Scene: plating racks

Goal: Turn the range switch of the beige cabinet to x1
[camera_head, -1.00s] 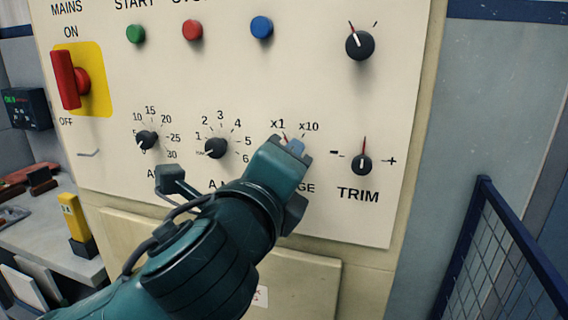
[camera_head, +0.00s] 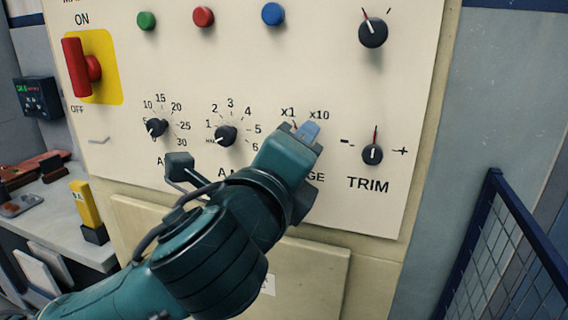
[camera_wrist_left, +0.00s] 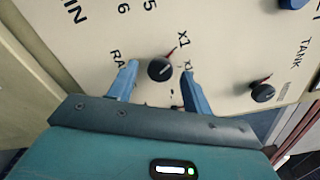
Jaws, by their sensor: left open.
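The beige cabinet (camera_head: 330,60) fills the middle of the head view. Its range switch lies below the x1 and x10 labels and is mostly hidden there by my left gripper (camera_head: 298,130). In the left wrist view the range switch (camera_wrist_left: 160,69) is a round black knob. It sits between the two blue fingers of my left gripper (camera_wrist_left: 159,74), which is open, with a gap visible on both sides. A red line runs from the knob toward x1. The knob's white mark seems to point nearer x10, whose label is partly covered by a finger. My right gripper is not in view.
A trim knob (camera_head: 372,154) is to the right of the switch and another black knob (camera_head: 373,33) above it. Two dial knobs (camera_head: 225,136) (camera_head: 157,127) are to the left. A red mains handle (camera_head: 76,67) and a blue mesh fence (camera_head: 510,260) flank the panel.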

